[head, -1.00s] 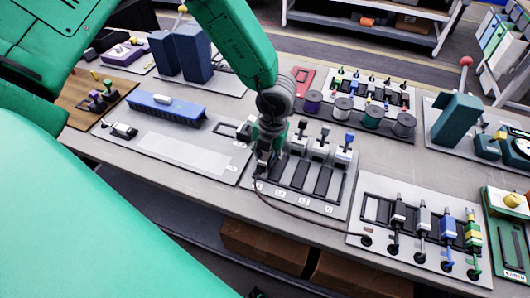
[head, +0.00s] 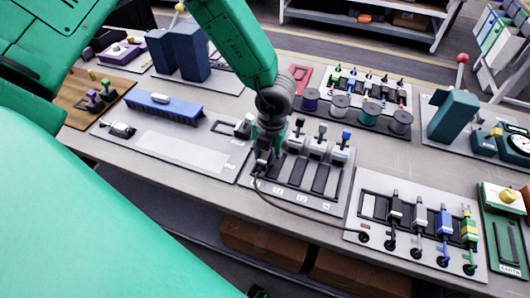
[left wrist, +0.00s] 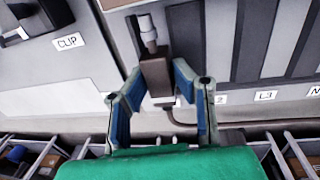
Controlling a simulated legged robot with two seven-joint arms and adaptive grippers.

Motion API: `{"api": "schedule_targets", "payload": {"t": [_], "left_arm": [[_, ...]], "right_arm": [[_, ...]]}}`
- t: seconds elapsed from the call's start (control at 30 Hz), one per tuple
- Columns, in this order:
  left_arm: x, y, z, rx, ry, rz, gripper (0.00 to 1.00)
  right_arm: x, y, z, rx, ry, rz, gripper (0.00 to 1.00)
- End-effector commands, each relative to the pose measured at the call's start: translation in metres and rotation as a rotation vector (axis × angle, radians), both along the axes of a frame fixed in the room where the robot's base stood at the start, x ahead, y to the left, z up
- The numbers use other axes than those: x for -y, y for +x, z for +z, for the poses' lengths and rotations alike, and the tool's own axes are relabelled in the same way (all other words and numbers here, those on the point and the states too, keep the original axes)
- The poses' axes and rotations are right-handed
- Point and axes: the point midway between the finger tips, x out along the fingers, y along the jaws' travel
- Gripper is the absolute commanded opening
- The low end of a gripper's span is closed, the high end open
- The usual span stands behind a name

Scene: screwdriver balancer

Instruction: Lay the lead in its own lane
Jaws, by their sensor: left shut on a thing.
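My left gripper (head: 262,160) is shut on the brown plug of a lead (left wrist: 157,74), held between its blue finger pads. The plug's grey tip points away, toward the back of the lane board (head: 335,200). In the left wrist view the plug overlaps the leftmost lane; I cannot tell whether it touches the board. The dark cable (head: 300,214) runs from the gripper to the lead rack (head: 375,180) at right. Lanes marked 2, L3 (left wrist: 265,96) and N (left wrist: 314,90) show to the right; the leftmost label is hidden. My right gripper is out of view.
Black, grey, blue and green-yellow leads (head: 469,230) stand in the rack. A clip board (head: 180,150) with a blue bar lies left of the lanes. Several spools (head: 340,107) stand behind. The table's front edge runs close below the lane board.

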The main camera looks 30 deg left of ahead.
Motion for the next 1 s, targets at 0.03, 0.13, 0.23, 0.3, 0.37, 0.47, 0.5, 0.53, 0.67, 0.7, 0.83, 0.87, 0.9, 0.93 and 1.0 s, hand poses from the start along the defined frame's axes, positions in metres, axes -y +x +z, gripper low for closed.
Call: {"api": "schedule_targets", "payload": {"t": [0.03,0.13,0.23,0.3,0.37,0.47,0.5,0.53,0.67,0.7,0.83,0.87,0.9,0.93,1.0], "left_arm": [[0.001,0.000,0.001,0.000,0.000,0.000,0.00],[0.002,0.000,0.001,0.000,0.000,-0.001,0.00],[0.002,0.000,0.000,0.000,0.000,0.000,0.00],[0.002,0.000,-0.001,0.000,0.000,0.000,0.00],[0.002,0.000,-0.002,0.000,0.000,0.000,0.00],[0.002,0.000,-0.004,0.000,0.000,-0.001,0.00],[0.002,0.000,-0.005,0.000,0.000,-0.001,0.00],[0.002,0.000,-0.006,0.000,0.000,-0.001,0.00],[0.002,0.000,-0.008,0.000,0.000,-0.001,0.00],[0.002,0.000,-0.009,0.000,0.000,0.000,0.00],[0.002,0.000,-0.011,0.000,0.000,0.000,0.00],[0.002,0.000,-0.012,0.000,0.000,0.000,0.00],[0.002,0.000,-0.012,0.000,0.000,0.000,0.00],[0.002,0.000,-0.012,0.000,0.000,0.000,0.00],[0.002,0.000,-0.011,0.000,0.000,0.000,0.00]], "right_arm": [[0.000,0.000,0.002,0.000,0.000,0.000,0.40],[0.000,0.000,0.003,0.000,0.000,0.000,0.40],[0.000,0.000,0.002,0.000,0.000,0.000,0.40],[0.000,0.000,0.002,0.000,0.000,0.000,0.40],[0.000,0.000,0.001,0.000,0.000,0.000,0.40],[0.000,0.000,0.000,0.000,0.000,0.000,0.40],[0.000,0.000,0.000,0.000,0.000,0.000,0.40],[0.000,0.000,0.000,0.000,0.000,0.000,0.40],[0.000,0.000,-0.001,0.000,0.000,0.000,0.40],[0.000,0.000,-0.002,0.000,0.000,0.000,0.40],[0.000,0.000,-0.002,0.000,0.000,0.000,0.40],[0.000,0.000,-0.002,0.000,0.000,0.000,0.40],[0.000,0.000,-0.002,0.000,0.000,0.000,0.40],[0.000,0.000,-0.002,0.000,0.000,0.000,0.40],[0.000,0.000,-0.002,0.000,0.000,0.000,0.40]]}}
